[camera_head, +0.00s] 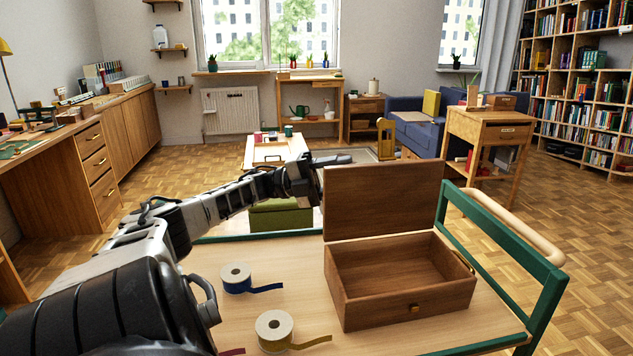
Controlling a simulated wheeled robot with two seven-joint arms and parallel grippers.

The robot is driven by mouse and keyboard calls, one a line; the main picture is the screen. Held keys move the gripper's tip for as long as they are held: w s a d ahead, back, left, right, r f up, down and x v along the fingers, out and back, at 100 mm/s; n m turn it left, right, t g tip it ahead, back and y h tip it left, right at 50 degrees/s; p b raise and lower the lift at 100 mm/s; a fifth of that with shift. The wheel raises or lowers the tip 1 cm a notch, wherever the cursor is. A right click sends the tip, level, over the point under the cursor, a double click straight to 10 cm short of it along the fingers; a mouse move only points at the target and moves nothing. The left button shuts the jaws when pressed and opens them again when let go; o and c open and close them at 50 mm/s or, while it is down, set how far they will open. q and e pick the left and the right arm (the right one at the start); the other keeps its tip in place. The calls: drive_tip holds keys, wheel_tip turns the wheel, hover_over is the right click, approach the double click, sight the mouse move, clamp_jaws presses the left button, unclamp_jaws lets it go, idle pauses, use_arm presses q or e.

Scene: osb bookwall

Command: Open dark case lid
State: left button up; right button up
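The dark wooden case (402,290) stands on the light wooden top of a green-framed trolley, and its inside looks empty. Its lid (380,200) stands raised, roughly upright, along the back edge. My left arm reaches in from the left. My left gripper (335,160) is at the lid's top left corner, partly hidden by the lid. I cannot tell whether it touches the lid or how far its fingers are apart. My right gripper is out of view.
A blue ribbon roll (237,278) and a yellow ribbon roll (275,330) lie left of the case. The trolley's green frame (545,305) and wooden handle (510,222) rise on the right. A green cushioned stool (280,215) is behind the trolley.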

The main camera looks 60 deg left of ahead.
use_arm(q)
drive_tip(key=b+v, duration=0.1)
drive_tip(key=v, duration=0.5)
idle(0.4)
